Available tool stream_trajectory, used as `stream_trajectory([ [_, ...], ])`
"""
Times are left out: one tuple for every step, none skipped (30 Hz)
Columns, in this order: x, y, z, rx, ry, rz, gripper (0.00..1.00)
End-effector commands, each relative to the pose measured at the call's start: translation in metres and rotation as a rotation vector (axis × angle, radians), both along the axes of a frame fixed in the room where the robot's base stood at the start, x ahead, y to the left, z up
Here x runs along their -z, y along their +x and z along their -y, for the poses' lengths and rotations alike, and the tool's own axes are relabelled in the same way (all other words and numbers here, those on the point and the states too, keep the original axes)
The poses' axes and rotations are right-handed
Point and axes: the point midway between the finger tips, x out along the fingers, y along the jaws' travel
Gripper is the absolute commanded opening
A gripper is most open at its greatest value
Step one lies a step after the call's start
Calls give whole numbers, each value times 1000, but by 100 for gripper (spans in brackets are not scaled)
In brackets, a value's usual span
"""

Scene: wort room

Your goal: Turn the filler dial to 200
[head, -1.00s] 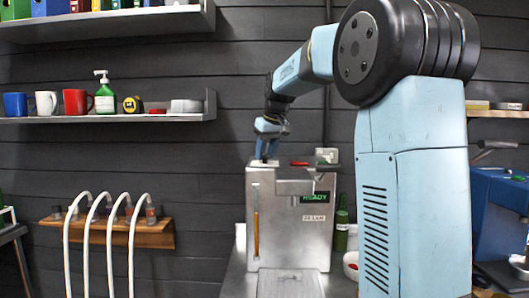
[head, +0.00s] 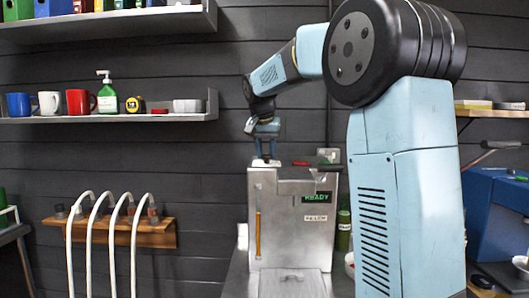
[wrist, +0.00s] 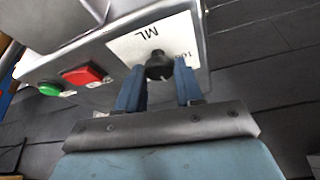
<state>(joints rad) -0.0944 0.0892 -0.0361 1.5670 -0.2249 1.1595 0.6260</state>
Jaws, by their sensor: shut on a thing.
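The filler is a metal box (head: 285,230) in the middle of the head view, with a green READY display (head: 317,198). Its dial is a small black knob (wrist: 158,66) in the wrist view, on a white plate (wrist: 180,40) marked ML. A number beside the knob is partly readable, perhaps 100. My gripper (head: 266,157) reaches down onto the filler's top left. In the wrist view my gripper (wrist: 159,84) has one blue finger on each side of the knob and is shut on it. The knob's pointer and most of the scale cannot be read.
A red button (wrist: 83,75) and a green button (wrist: 50,89) sit beside the dial plate. A green bottle (head: 343,232) stands right of the filler. White hoses (head: 112,235) hang at left.

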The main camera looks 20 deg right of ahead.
Motion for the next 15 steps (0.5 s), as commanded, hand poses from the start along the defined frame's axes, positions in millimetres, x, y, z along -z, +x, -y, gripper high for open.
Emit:
stream_trajectory([
  [0,1,-3,12,2,2,5],
  [-1,1,-3,20,2,2,5],
  [0,1,-3,31,3,2,5],
  [0,1,-3,38,2,1,5],
  [0,1,-3,43,2,1,5],
  [0,1,-3,50,2,1,5],
  [0,1,-3,54,2,1,5],
  [0,1,-3,57,3,2,5],
  [0,1,-3,59,3,1,5],
  [0,1,-3,62,2,1,5],
  [0,1,-3,63,3,2,5],
  [-1,1,-3,63,3,2,5],
  [-1,1,-3,63,3,2,5],
  [-1,1,-3,63,3,2,5],
  [-1,1,-3,63,3,2,5],
])
